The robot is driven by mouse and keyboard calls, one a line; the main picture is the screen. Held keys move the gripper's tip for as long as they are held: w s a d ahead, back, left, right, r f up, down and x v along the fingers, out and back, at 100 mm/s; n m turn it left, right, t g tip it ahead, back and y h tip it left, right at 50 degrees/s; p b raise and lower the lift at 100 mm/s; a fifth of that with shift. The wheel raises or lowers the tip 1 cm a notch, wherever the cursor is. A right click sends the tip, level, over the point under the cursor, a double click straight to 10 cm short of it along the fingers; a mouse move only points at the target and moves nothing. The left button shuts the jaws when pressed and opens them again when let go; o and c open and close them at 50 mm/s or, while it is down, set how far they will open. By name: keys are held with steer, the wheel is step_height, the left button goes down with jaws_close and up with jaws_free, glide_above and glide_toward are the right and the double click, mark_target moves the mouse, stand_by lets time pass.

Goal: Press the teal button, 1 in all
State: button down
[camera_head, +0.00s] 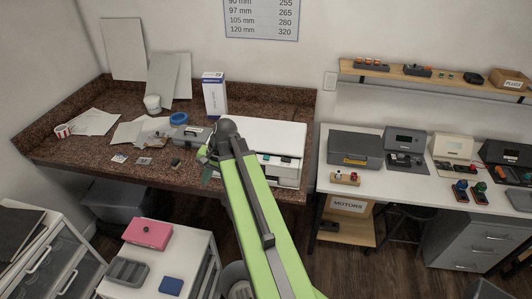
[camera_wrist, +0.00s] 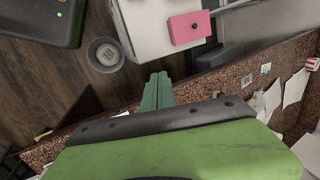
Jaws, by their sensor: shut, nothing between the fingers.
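A small teal patch (camera_head: 286,160), perhaps the teal button, shows on the front of the white box-shaped machine (camera_head: 262,132) on the brown granite counter. It is too small to be sure. My gripper (camera_head: 207,173) is over the counter's front edge, to the left of that machine, at the end of my green arm. In the wrist view my gripper (camera_wrist: 160,76) shows as green fingers close together and empty, pointing over the floor beside the white cabinet. No teal button can be made out in the wrist view. My arm hides part of the machine's front.
The counter (camera_head: 60,151) also holds a grey device (camera_head: 192,136), a blue ring (camera_head: 178,118), a box (camera_head: 214,95) and papers. A pink box (camera_head: 147,234) stands on a low white cabinet (camera_head: 191,243). A white desk (camera_head: 378,182) with several devices is at right.

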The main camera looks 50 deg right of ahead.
steer(key=s+d+r+m+t+p, duration=0.1)
steer(key=d+r+m, duration=0.2)
steer(key=d, duration=0.3)
steer(key=s+d+r+m+t+p, duration=0.1)
steer(key=d+r+m, duration=0.15)
steer(key=d, duration=0.35)
step_height(320, 180, up, 5)
steer(key=m+t+h+p, duration=0.1)
steer(key=m+t+p, duration=0.1)
steer(key=m+t, duration=0.35)
glide_above(269, 158)
steer(key=m+g, duration=0.2)
steer(key=shift+d+f, duration=0.1)
steer(key=shift+f, duration=0.15)
steer(key=shift+n, duration=0.3)
step_height(269, 158, down, 9)
steer(key=b, duration=0.9)
steer(key=shift+r, duration=0.1)
steer(key=shift+w+f+b, duration=0.15)
steer(key=shift+f+b, duration=0.3)
steer(key=shift+b, duration=0.05)
